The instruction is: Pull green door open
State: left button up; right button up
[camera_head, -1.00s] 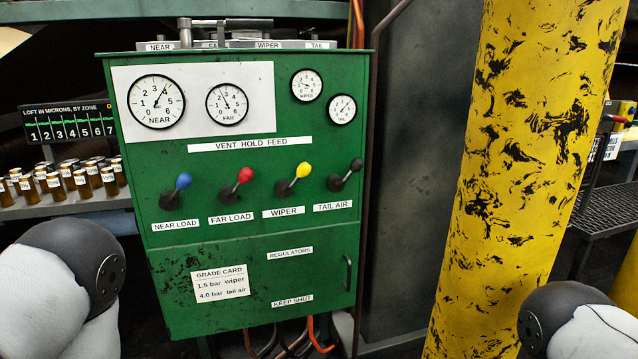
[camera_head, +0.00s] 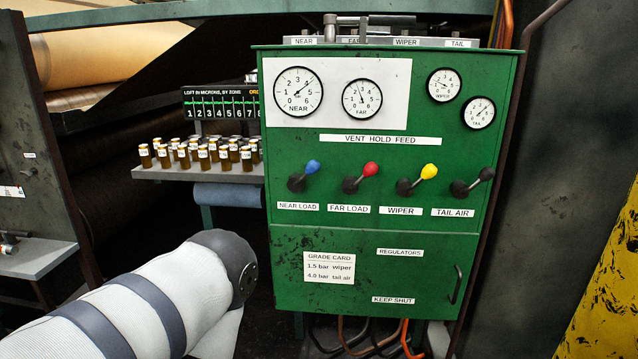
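The green door (camera_head: 340,293) is the lower panel of a green cabinet (camera_head: 400,160). It looks shut and flush with the cabinet. A dark upright handle (camera_head: 456,284) sits near its right edge. White labels reading "REGULATORS" and "KEEP SHUT" and a grade card (camera_head: 329,267) are on the door. My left arm reaches in from the lower left, and its dark joint is beside the door's left edge. Neither of my grippers shows, and my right arm is out of view.
Levers with blue, red, yellow and black knobs stick out above the door. A shelf (camera_head: 222,172) of small brown jars stands left of the cabinet. Hoses (camera_head: 405,340) hang below. A yellow column (camera_head: 610,300) stands at the right.

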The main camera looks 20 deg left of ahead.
aim_at(352, 271)
jog(key=i+z, duration=0.5)
jog(key=z, duration=0.25)
jog(key=i+j+z, duration=0.15)
jog(key=z, duration=0.2)
